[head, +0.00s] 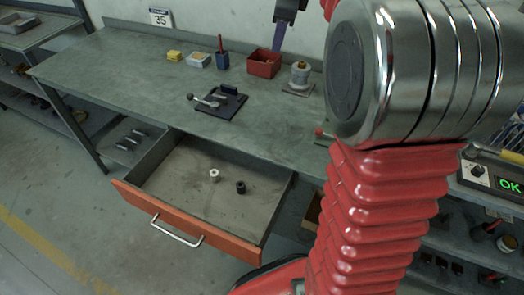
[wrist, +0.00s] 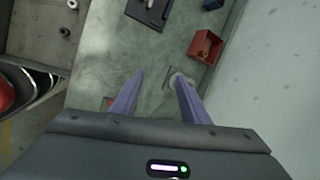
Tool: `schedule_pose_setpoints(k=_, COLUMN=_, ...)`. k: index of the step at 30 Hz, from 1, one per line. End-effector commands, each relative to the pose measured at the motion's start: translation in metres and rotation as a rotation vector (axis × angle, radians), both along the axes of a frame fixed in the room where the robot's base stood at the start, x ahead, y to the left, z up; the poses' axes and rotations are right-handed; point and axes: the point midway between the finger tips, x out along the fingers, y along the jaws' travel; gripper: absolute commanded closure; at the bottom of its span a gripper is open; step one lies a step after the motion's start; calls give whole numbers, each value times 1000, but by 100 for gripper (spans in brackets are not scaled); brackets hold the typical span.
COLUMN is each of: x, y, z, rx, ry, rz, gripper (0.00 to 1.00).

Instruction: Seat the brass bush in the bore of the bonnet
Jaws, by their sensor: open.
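My gripper (wrist: 159,76) is open, its two purple fingers apart with nothing between them, above the bench. In the head view its purple finger (head: 279,38) shows at the top, beyond the red box. A pale, round, stepped part (head: 300,72), perhaps the bonnet, stands on a small plate at the back right of the bench. I cannot make out a separate brass bush or the bore. A pale ring (head: 214,175) and a black bushing-like part (head: 240,187) lie apart in the open drawer (head: 185,205).
A black plate with a metal lever (head: 218,103) lies mid-bench. The bench's left stretch is clear. My arm hides the right end.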

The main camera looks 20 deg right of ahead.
Motion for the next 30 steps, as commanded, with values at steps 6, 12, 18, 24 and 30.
schedule_pose_setpoints(k=6, x=-49, y=48, z=3, rx=-144, ry=7, rz=335, gripper=59)
schedule_pose_setpoints(k=12, x=-97, y=85, z=-4, rx=-281, ry=12, rz=642, gripper=59)
schedule_pose_setpoints(k=18, x=-145, y=116, z=-20, rx=-420, ry=15, rz=947, gripper=59)
schedule_pose_setpoints(k=24, x=-195, y=142, z=-43, rx=-564, ry=16, rz=1250, gripper=59)
schedule_pose_setpoints(k=30, x=-243, y=162, z=-74, rx=-712, ry=17, rz=1551, gripper=59)
